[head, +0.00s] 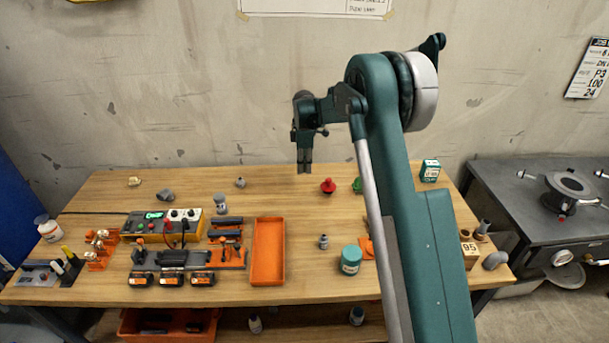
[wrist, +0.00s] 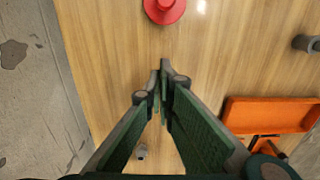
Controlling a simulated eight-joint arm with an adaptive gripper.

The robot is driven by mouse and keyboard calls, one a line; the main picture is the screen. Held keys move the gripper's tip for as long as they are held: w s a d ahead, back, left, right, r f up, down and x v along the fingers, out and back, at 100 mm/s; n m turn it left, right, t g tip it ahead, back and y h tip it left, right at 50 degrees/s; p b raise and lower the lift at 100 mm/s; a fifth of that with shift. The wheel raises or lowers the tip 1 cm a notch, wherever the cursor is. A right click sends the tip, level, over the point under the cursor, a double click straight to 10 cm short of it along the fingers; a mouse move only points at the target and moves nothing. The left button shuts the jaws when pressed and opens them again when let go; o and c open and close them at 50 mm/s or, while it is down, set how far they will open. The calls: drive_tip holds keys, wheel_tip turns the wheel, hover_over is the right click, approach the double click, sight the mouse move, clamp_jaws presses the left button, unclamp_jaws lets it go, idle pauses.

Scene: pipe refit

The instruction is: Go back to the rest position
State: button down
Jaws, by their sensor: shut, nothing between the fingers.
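My gripper (head: 304,170) is shut and empty, held above the back part of the wooden table (head: 300,210) and pointing down. In the wrist view its fingertips (wrist: 166,72) meet over bare wood. A red knobbed part (head: 328,186) stands on the table to the right of the gripper in the head view. It also shows at the top of the wrist view (wrist: 165,8). My arm hides part of the table's right side.
An orange tray (head: 267,282) lies mid-table. Tools, batteries and a control box (head: 184,216) crowd the left. A teal jar (head: 350,260) and a small grey fitting (head: 323,242) stand in front. A stove (head: 550,200) stands at right. The wall is behind the table.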

drive_tip(key=shift+r, duration=0.5)
drive_tip(key=s+d+r+m+t, duration=0.2)
drive_tip(key=s+d+r+m, duration=0.25)
drive_tip(key=s+r, duration=0.8)
drive_tip(key=s+d+r+m+t, duration=0.1)
drive_tip(key=s+d+r+m, duration=0.35)
drive_tip(key=s+r, duration=0.8)
drive_tip(key=s+d+r+m+t, duration=0.1)
drive_tip(key=s+d+m, duration=0.1)
drive_tip(key=s, duration=0.7)
drive_tip(key=s+d+r+m+t, duration=0.1)
drive_tip(key=s+d+m, duration=0.15)
drive_tip(key=s, duration=0.65)
drive_tip(key=s+d+f+m+t, duration=0.1)
drive_tip(key=s+f+m, duration=0.1)
drive_tip(key=s, duration=0.6)
drive_tip(key=s+d+f+m+t, duration=0.1)
drive_tip(key=s+f, duration=0.3)
drive_tip(key=s, duration=0.4)
drive_tip(key=shift+d+f+m, duration=0.4)
drive_tip(key=shift+m, duration=0.35)
